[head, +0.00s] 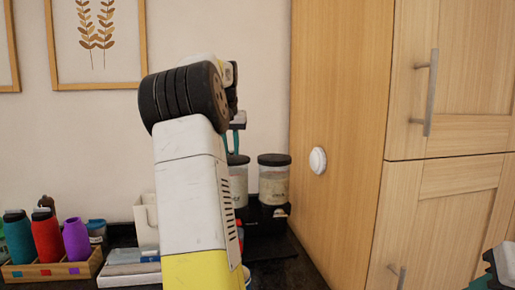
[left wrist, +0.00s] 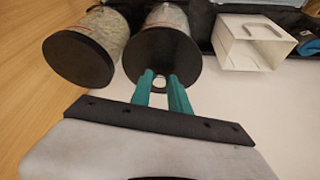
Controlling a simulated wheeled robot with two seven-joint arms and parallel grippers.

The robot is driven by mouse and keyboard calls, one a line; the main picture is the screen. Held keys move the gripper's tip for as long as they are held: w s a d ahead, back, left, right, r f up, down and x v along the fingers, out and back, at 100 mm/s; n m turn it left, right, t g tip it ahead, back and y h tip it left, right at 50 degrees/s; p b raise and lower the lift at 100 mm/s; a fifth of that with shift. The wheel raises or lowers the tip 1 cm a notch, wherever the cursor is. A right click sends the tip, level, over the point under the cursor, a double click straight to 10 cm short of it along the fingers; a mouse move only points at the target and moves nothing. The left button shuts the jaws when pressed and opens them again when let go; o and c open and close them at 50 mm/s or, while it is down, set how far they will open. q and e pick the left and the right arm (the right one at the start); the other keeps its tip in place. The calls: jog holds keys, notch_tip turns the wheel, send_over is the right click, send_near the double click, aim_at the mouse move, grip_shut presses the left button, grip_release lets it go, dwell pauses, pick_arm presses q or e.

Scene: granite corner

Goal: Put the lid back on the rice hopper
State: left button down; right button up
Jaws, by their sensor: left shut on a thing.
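Two clear canisters with black lids stand side by side. My left gripper (left wrist: 160,88) points at the left one in the head view, the hopper (head: 239,184); its teal fingers are shut on the small knob at the middle of its black lid (left wrist: 160,58). This lid lies on or right against the hopper's top (left wrist: 166,16); I cannot tell whether it is fully seated. My right gripper (head: 492,270) shows only in part at the lower right edge.
A wooden cabinet (head: 340,120) with a round white knob (head: 318,160) stands close on the right. A white box (left wrist: 250,42) stands beside the hopper. A wooden tray (head: 52,271) with several coloured bottles is at the lower left. The wall above is clear except for pictures.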

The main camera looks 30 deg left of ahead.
dwell(0.3)
pick_arm(q)
jog(key=c, duration=0.7)
grip_release()
jog(key=shift+r, duration=3.5)
grip_shut()
